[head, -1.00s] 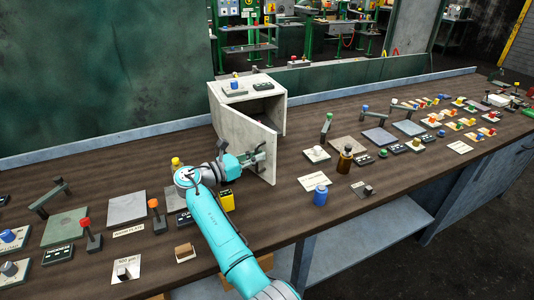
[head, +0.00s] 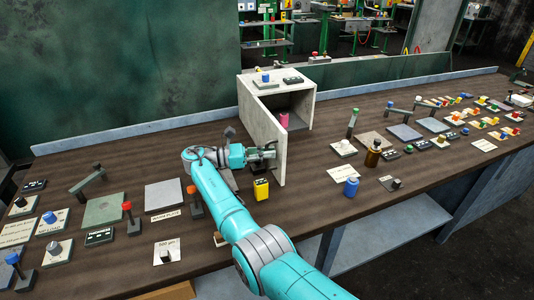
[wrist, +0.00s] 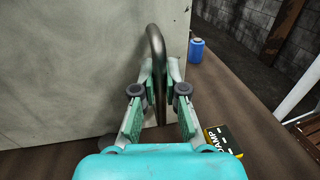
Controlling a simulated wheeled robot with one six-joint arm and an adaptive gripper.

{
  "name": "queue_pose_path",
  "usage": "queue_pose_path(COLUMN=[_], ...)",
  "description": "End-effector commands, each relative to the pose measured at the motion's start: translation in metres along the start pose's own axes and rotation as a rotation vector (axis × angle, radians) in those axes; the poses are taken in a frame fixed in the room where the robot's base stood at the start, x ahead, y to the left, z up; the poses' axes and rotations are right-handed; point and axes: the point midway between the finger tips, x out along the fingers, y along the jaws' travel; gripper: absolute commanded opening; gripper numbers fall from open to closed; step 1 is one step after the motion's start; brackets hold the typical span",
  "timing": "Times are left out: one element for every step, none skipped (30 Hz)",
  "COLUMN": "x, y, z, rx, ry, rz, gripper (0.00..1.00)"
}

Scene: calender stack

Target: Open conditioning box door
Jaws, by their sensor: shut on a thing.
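The conditioning box (head: 300,88) is a pale grey cabinet on the bench in the head view. Its door (head: 268,135) stands swung out toward the front, and a pink object (head: 284,120) shows inside. My gripper (head: 268,154) is at the door's outer left face. In the wrist view the door (wrist: 70,60) fills the left side, and its dark curved bar handle (wrist: 157,70) runs between my gripper's fingers (wrist: 158,100), which are shut on it. The lower part of the handle is partly hidden between the fingers.
A yellow and black block (head: 261,189) stands just below my gripper. A blue cylinder (head: 351,187) and a brown bottle (head: 373,153) stand to the right. Plates, knobs and levers cover much of the bench on both sides.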

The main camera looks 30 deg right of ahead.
Motion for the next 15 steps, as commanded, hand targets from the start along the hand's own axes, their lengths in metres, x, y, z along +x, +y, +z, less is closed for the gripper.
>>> queue_pose_path(x=[0.0002,0.0001,0.0002,0.0002,0.0002,0.0002,0.0002,0.0002,0.0002,0.0002,0.0002,0.0002,0.0002,0.0002,0.0002], y=[0.0016,0.0016,0.0016,0.0016,0.0016,0.0016,0.0016,0.0016,0.0016,0.0016,0.0017,0.0017,0.0017,0.0017,0.0016], z=[0.0013,0.0012,0.0012,0.0012,0.0012,0.0012,0.0012,0.0012,0.0012,0.0012,0.0012,0.0013,0.0013,0.0013,0.0013], rx=[0.001,0.001,0.001,0.001,0.002,0.002,0.002,0.002,0.002,0.002,0.002,0.002,0.002,0.002,0.002], ry=[0.001,0.001,0.001,0.001,0.001,0.001,0.001,0.001,0.001,0.001,0.001,0.001,0.001,0.001,0.001], rz=[0.002,0.001,0.0,-0.001,-0.001,-0.002,-0.002,-0.001,-0.001,-0.001,-0.001,-0.001,-0.001,-0.001,-0.001], gripper=[0.0,0.0,0.0,0.0,0.0,0.0,0.0,0.0,0.0,0.0,0.0,0.0,0.0,0.0,0.21])
